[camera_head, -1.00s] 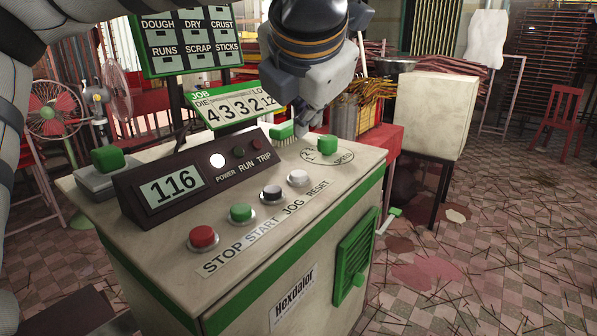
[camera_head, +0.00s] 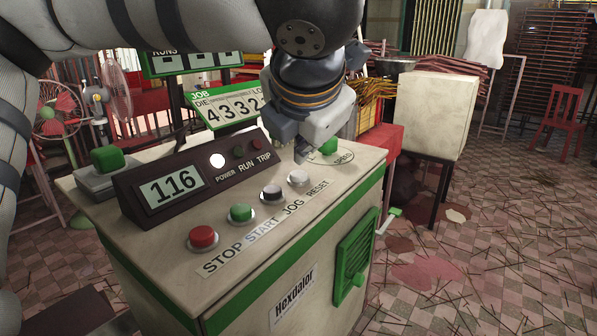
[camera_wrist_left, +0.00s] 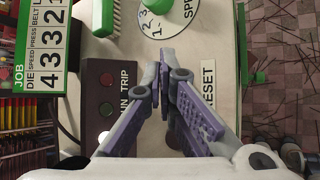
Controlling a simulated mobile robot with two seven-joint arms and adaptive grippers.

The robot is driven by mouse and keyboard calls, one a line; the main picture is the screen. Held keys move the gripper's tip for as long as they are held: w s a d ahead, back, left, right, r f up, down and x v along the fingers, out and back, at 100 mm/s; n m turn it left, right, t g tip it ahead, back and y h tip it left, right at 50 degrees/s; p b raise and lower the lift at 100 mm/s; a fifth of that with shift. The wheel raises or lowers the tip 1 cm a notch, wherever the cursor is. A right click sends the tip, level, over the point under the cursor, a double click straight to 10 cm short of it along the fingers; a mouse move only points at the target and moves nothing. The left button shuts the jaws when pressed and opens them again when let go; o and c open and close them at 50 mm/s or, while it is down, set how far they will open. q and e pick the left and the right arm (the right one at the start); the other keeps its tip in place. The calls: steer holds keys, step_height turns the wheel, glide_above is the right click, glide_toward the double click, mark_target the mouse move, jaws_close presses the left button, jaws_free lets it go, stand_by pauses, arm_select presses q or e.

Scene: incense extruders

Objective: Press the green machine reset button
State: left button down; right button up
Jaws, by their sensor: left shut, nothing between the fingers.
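The machine's RESET button (camera_head: 298,178) is pale grey, not green, at the right end of the row on the sloping cream top. The RESET label (camera_wrist_left: 208,85) shows in the wrist view; the fingers hide much around it. The START button (camera_head: 240,212) is green, the STOP button (camera_head: 203,237) red, the JOG button (camera_head: 272,193) dark. My left gripper (camera_head: 303,157) is shut and empty, pointing down just above and behind the RESET button, seemingly apart from it. In the wrist view its fingertips (camera_wrist_left: 162,50) meet. My right gripper is not in view.
A dark display box (camera_head: 175,188) reading 116 stands behind the buttons. A green speed knob (camera_head: 329,146) is close behind my left gripper. A JOB sign (camera_head: 225,104) rises at the back, and a brush (camera_wrist_left: 103,18) lies near it.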

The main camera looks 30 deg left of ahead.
mark_target(304, 173)
arm_select(q)
steer(key=shift+f, duration=0.1)
stand_by(0.7)
steer(key=shift+f, duration=0.35)
steer(key=shift+f, duration=0.5)
stand_by(0.8)
steer(key=shift+r, duration=0.95)
steer(key=shift+r, duration=2.5)
